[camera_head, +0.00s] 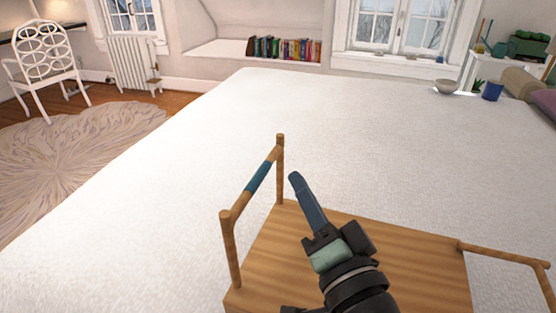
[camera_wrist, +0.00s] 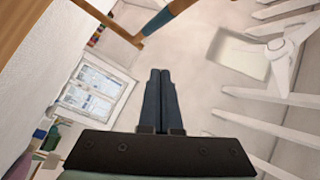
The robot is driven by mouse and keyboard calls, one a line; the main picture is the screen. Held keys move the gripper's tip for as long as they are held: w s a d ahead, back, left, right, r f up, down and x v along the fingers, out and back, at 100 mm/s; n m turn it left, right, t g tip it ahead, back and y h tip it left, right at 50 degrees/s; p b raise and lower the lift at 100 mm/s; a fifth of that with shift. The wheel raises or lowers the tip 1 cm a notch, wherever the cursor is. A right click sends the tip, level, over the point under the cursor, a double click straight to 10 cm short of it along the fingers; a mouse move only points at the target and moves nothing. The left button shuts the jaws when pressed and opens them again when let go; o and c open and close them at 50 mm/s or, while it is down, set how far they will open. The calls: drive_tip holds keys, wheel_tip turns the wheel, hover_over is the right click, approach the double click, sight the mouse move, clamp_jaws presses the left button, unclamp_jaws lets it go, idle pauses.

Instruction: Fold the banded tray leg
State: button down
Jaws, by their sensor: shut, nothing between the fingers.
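A wooden tray (camera_head: 400,265) lies on the white bed with its underside up. Its banded leg (camera_head: 259,176), a wooden U-shaped frame with a blue band on its crossbar, stands upright at the tray's left end. A second, plain leg (camera_head: 505,254) is at the right end, and how far it is folded is hard to tell. My gripper (camera_head: 294,178) is shut and empty, above the tray and just right of the banded leg, apart from it in the picture. In the wrist view, the shut fingers (camera_wrist: 160,82) point up below part of the banded leg (camera_wrist: 167,17).
The white bed (camera_head: 370,130) is wide and clear around the tray. A bowl (camera_head: 446,87) and a blue cup (camera_head: 492,90) stand at the far right. Books (camera_head: 284,48), a radiator (camera_head: 134,62) and a white chair (camera_head: 45,65) are farther off.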

drive_tip(key=s+d+f+m+y+p, duration=0.1)
drive_tip(key=s+d+f+m+p, duration=0.3)
drive_tip(key=s+f+m, duration=0.2)
drive_tip(key=shift+s+m+g+y+p, duration=0.3)
drive_tip(key=shift+s+m, duration=0.25)
drive_tip(key=shift+m, duration=0.25)
drive_tip(key=s+a+p+x, duration=0.1)
drive_tip(key=a+x, duration=0.1)
drive_tip(key=x, duration=1.1)
drive_tip(key=shift+a+r, duration=0.2)
drive_tip(key=shift+a, duration=0.05)
drive_tip(key=shift+s, duration=0.1)
